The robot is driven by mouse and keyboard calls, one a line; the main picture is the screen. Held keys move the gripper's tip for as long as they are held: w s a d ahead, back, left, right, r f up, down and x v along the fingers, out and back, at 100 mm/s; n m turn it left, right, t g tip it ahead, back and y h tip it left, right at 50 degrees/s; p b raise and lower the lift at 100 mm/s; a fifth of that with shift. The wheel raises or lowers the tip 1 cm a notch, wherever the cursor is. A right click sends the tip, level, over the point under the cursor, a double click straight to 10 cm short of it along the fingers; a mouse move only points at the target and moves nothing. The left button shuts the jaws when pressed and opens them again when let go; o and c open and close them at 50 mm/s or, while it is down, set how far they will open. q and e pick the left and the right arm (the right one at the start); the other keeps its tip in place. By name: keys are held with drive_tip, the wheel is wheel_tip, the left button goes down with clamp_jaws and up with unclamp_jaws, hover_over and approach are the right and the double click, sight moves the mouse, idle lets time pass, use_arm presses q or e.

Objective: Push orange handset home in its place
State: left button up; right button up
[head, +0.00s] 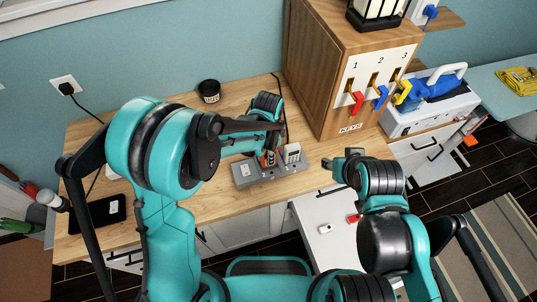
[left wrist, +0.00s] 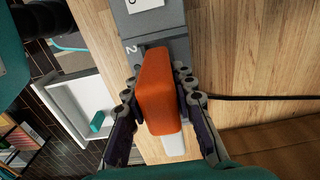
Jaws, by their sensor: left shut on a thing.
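The orange handset (left wrist: 158,85) is held between the two fingers of my left gripper (left wrist: 157,92). In the head view the orange handset (head: 268,160) shows partly below that gripper (head: 268,150), over the grey dock (head: 270,175). In the left wrist view it stands beside the "2" on the grey dock (left wrist: 165,50); its lower end is hidden, so I cannot tell how deep it sits. A white handset (head: 292,152) stands in the dock to its right. My right gripper (head: 330,164) is by the counter's front edge; its jaw opening is unclear.
A wooden key cabinet (head: 315,75) with red, blue and yellow hooks stands behind right. A black cup (head: 209,91) is at the back and a black tablet (head: 104,213) at the left. An open white drawer (head: 335,235) is below the counter (head: 215,200).

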use_arm(q)
drive_tip(key=shift+f, duration=0.1)
idle(0.6)
drive_tip(key=shift+f+b, duration=0.5)
drive_tip(key=shift+b, duration=0.25)
drive_tip(key=shift+f+b, duration=0.9)
drive_tip(key=shift+b, duration=0.45)
idle(3.1)
drive_tip(key=o, duration=1)
drive_tip(key=c, duration=0.4)
drive_tip(key=shift+r, duration=0.15)
drive_tip(key=shift+r+p, duration=2.75)
drive_tip(key=shift+r, duration=1.15)
